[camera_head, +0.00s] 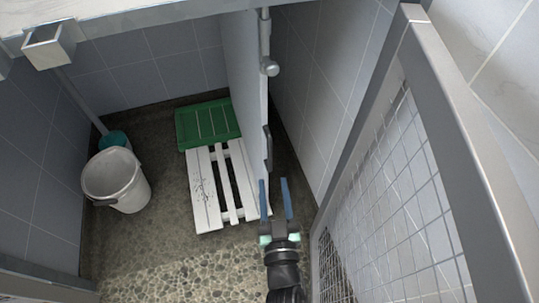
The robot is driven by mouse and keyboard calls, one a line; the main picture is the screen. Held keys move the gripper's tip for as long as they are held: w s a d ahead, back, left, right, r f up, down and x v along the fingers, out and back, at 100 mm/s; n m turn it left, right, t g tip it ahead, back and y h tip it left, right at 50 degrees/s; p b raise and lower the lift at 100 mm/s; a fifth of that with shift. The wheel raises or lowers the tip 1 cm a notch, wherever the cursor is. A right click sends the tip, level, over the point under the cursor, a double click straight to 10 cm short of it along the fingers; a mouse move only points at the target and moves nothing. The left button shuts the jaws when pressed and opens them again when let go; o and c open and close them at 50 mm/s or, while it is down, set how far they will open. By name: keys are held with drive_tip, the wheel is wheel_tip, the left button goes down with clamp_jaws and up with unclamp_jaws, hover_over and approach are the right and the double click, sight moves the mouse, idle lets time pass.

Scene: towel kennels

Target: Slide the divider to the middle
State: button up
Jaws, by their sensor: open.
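The divider (243,75) is a tall pale grey panel seen nearly edge-on from above. It stands toward the right side of the kennel, with a narrow gap between it and the tiled right wall. A metal rod with a round knob (269,67) runs at its top front edge. A dark handle (268,147) is on its front edge lower down. My gripper (274,181) is open, its two blue fingers pointing at the divider's front edge just below the handle. I cannot tell whether the fingers touch the divider.
White slatted pallet (205,190) and green slatted board (207,124) lie on the floor left of the divider. A white bucket (126,184) stands farther left, near a teal object (115,139). A mesh-panelled metal gate (400,220) stands close on my right. Pebbled floor in front is clear.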

sight(270, 159)
drive_tip(key=w, duration=0.6)
drive_tip(key=w+a+b, duration=0.1)
drive_tip(key=w, duration=0.1)
drive_tip(key=shift+w, duration=0.4)
drive_tip(key=shift+c, duration=0.2)
clamp_jaws()
idle(0.8)
